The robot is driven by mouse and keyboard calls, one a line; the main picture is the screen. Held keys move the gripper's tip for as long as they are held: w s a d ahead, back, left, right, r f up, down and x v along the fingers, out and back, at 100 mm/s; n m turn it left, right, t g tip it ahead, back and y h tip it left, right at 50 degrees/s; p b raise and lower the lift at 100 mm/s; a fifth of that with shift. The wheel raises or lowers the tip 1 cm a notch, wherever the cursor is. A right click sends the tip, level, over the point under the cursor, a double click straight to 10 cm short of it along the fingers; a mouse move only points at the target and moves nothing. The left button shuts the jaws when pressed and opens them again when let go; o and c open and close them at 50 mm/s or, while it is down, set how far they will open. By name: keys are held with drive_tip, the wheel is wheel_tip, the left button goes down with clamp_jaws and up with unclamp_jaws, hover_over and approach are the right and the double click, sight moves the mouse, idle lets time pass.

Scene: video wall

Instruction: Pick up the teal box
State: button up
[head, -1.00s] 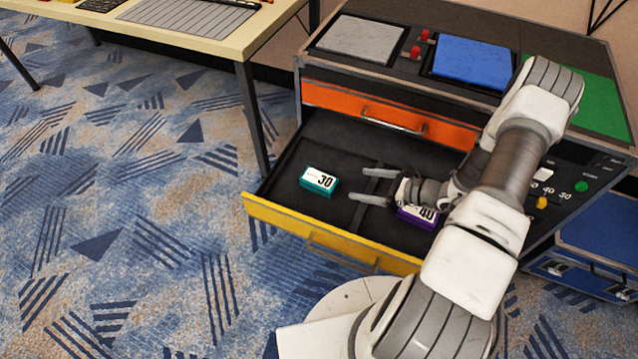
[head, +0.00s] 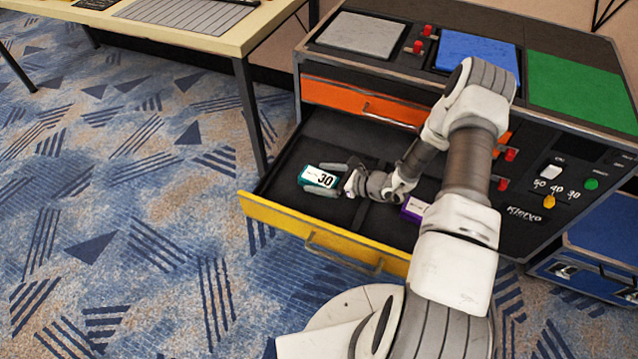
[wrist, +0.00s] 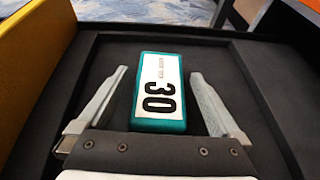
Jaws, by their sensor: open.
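The teal box (head: 319,178), with a white label reading 30, lies in the left part of the open yellow-fronted drawer (head: 305,239). My gripper (head: 328,180) is open at the box, with its fingers on either side of it in the head view. In the wrist view the teal box (wrist: 158,92) lies between the two spread fingers of my gripper (wrist: 158,85), with a gap on each side. The near end of the box reaches close to the gripper's palm.
A purple box (head: 413,208) lies in the drawer's right part, partly hidden by my arm. A divider (head: 361,212) separates the parts. The orange drawer (head: 362,101) above is shut. The cabinet top has grey, blue and green panels. A table (head: 232,35) stands at the left.

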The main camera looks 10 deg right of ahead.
drive_tip(key=shift+w+a+f, duration=0.15)
drive_tip(key=shift+w+a, duration=0.1)
drive_tip(key=c, duration=1.5)
